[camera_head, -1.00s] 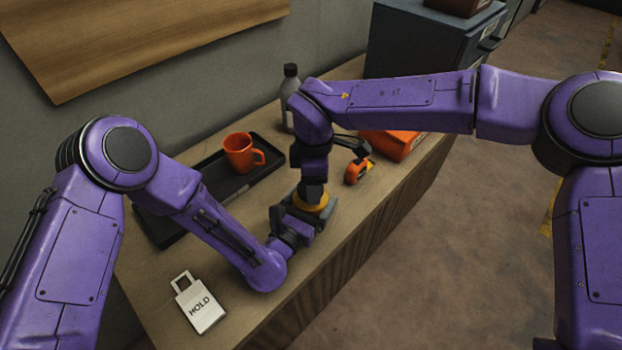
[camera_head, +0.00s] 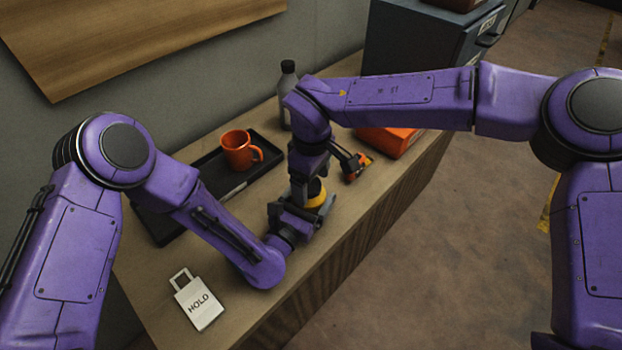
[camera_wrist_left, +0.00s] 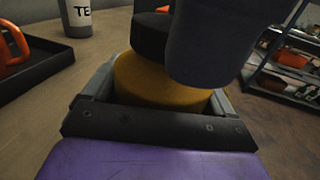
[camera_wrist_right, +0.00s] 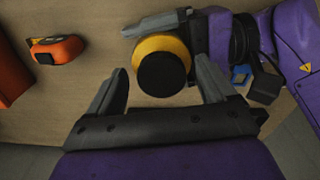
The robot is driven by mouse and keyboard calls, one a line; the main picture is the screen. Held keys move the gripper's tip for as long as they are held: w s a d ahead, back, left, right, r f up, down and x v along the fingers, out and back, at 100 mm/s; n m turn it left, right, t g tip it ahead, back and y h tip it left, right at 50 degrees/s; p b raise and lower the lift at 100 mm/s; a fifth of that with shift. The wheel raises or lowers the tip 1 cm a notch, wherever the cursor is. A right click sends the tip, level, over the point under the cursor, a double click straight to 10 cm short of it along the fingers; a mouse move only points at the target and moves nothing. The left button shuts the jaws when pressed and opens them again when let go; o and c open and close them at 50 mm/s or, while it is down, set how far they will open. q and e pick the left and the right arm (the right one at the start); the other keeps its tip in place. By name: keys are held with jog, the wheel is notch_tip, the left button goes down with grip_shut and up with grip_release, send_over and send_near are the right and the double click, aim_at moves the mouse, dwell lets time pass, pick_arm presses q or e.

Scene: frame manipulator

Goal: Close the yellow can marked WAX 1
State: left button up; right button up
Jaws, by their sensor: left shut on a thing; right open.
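The yellow can (camera_head: 317,197) stands on the workbench and is partly hidden by my arms in the head view. In the left wrist view the can (camera_wrist_left: 145,82) sits between the jaws of my left gripper (camera_wrist_left: 155,88), which is shut on it. A round black lid (camera_wrist_right: 160,74), narrower than the can, shows over its top in the right wrist view. I cannot tell whether it is fully seated. My right gripper (camera_wrist_right: 160,68) is open above the can, with one finger on each side of the lid. The WAX 1 marking is not visible.
An orange tape measure (camera_head: 355,168) and an orange box (camera_head: 388,141) lie right of the can. A grey bottle (camera_head: 286,105) stands behind. A black tray (camera_head: 160,226) holds an orange mug (camera_head: 238,150). A HOLD tag (camera_head: 199,303) lies at front left. The bench's front edge is close.

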notch_tip(320, 180, up, 4)
jog(key=shift+r, duration=0.2)
jog(key=shift+c, duration=0.3)
